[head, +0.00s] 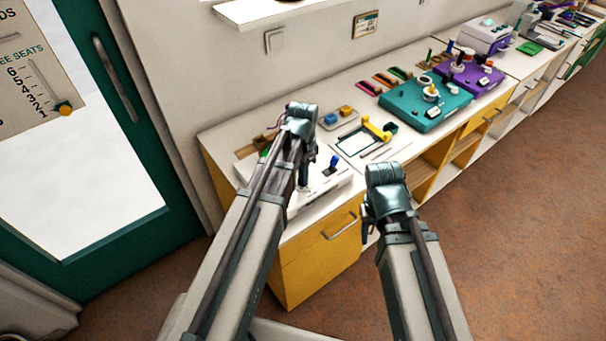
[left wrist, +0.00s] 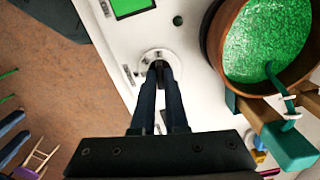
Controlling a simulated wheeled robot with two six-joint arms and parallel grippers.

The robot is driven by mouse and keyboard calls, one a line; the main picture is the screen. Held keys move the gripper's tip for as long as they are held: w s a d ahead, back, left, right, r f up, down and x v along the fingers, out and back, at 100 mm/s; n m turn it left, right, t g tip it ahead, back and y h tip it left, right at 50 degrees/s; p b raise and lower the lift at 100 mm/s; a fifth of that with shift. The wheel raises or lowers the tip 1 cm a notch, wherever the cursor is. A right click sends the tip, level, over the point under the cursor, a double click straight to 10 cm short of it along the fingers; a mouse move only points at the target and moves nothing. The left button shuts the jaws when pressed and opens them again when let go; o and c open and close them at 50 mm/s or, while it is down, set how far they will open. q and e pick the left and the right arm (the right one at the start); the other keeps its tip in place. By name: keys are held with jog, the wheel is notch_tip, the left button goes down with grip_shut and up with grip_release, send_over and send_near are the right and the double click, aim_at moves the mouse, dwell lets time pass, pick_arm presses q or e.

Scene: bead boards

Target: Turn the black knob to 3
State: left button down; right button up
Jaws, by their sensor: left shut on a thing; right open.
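The black knob (left wrist: 158,64) sits on a round pale dial (left wrist: 146,59) on top of a white machine, seen in the left wrist view. My left gripper (left wrist: 159,71) is shut on the knob, a fingertip on each side. The dial's marks are too small to read, so I cannot tell the setting. In the head view my left gripper (head: 304,187) reaches down onto the white machine (head: 326,187), and my arm hides the knob. My right gripper (head: 366,221) is open and empty in front of the counter, apart from everything.
A brown round tub of green beads (left wrist: 268,40) stands beside the dial, and a green screen (left wrist: 131,6) lies at the other side. A blue knob (head: 333,161) stands on the machine. A teal machine (head: 425,106) stands further along the counter. Floor at right is clear.

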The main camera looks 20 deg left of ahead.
dwell(0.4)
pick_arm(q)
jog(key=c, duration=0.9)
grip_release()
jog(key=shift+c, duration=0.2)
jog(key=shift+r, duration=0.15)
notch_tip(320, 180, up, 14)
jog(key=p, duration=1.3)
jog(key=shift+f+p, duration=0.25)
jog(key=shift+p, duration=0.15)
